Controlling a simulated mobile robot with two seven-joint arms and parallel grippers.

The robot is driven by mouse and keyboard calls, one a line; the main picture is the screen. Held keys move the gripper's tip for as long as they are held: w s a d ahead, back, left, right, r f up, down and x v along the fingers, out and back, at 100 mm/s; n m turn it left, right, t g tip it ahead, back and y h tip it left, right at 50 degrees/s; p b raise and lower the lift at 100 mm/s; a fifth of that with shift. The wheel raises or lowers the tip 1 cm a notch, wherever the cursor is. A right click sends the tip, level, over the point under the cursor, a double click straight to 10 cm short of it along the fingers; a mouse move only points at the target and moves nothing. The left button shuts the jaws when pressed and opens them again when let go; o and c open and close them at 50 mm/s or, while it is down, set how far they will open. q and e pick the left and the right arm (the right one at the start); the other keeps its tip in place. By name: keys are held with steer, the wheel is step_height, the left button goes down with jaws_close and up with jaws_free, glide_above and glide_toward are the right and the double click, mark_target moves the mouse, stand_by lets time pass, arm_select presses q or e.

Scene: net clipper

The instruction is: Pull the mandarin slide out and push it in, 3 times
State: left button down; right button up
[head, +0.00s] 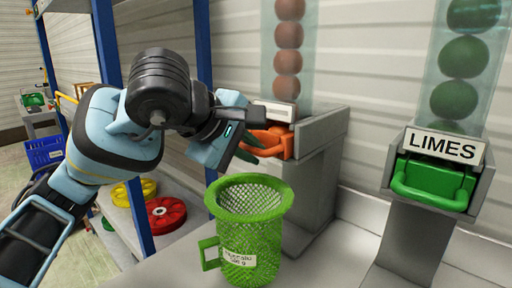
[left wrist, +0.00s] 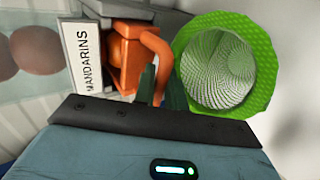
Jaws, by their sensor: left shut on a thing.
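The orange mandarin slide (head: 283,141) sits at the foot of a clear tube of mandarins (head: 288,35), in a grey housing (head: 318,130). In the left wrist view the slide's orange handle (left wrist: 157,58) shows beside the MANDARINS label (left wrist: 88,58). My left gripper (head: 252,145) is at the slide's front, shut on its handle; the gripper body hides part of the slide in the head view. The fingertips are mostly hidden in the left wrist view. My right gripper is not in view.
A green mesh basket (head: 250,235) stands on the counter (head: 345,265) just below and in front of my left gripper. A green lime slide (head: 434,182) under a tube of limes is at the right. A blue-posted shelf (head: 110,60) with colored discs stands at the left.

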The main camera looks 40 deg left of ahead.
arm_select(q)
steer(key=s, duration=0.8)
steer(key=shift+s+a+r, duration=0.2)
steer(key=shift+s+a, duration=0.15)
steer(key=shift+a, duration=0.05)
stand_by(0.4)
steer(key=shift+w, duration=0.15)
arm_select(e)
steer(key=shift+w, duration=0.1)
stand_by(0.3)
